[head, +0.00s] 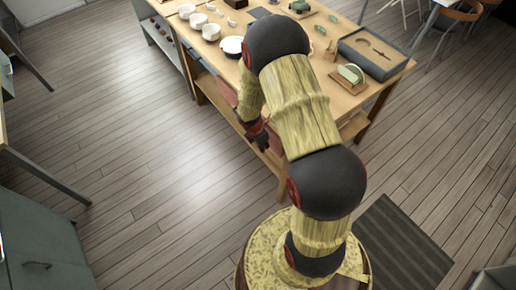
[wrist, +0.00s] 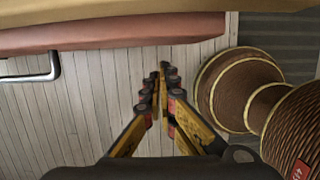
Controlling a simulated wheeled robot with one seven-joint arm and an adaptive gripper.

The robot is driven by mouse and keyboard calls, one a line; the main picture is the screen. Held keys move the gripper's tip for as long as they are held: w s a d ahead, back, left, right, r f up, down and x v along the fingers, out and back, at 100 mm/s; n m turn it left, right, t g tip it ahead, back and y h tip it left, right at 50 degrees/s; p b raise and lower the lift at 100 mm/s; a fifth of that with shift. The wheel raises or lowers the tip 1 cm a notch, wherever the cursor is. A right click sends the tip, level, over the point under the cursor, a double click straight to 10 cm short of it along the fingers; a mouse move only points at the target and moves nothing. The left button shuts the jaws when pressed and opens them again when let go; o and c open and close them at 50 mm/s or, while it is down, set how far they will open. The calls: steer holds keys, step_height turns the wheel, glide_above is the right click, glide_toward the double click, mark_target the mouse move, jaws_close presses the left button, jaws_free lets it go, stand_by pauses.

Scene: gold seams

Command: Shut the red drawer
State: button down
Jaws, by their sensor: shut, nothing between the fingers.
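The red drawer (wrist: 120,36) shows in the wrist view as a long reddish front below a pale wooden edge. In the head view a strip of the red drawer (head: 226,93) shows under the table's front edge, left of my arm, which hides the rest. I cannot tell how far out it stands. A metal handle (wrist: 54,66) shows at the left of the wrist view. My gripper (wrist: 162,70) is shut and empty, its fingertips pictured just below the drawer front. In the head view my gripper (head: 263,143) is low beside the table front, partly hidden by my arm.
The wooden table (head: 395,75) carries white bowls (head: 211,32), a grey tray (head: 372,54) and a wooden block with a green piece (head: 349,75). A grey cabinet (head: 40,240) stands at lower left. The plank floor (head: 130,150) left of the table is clear.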

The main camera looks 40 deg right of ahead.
mark_target(272, 143)
steer(key=shift+d, duration=0.9)
steer(key=d+p, duration=0.1)
steer(key=d, duration=0.1)
steer(key=shift+d, duration=0.35)
steer(key=shift+a, duration=0.2)
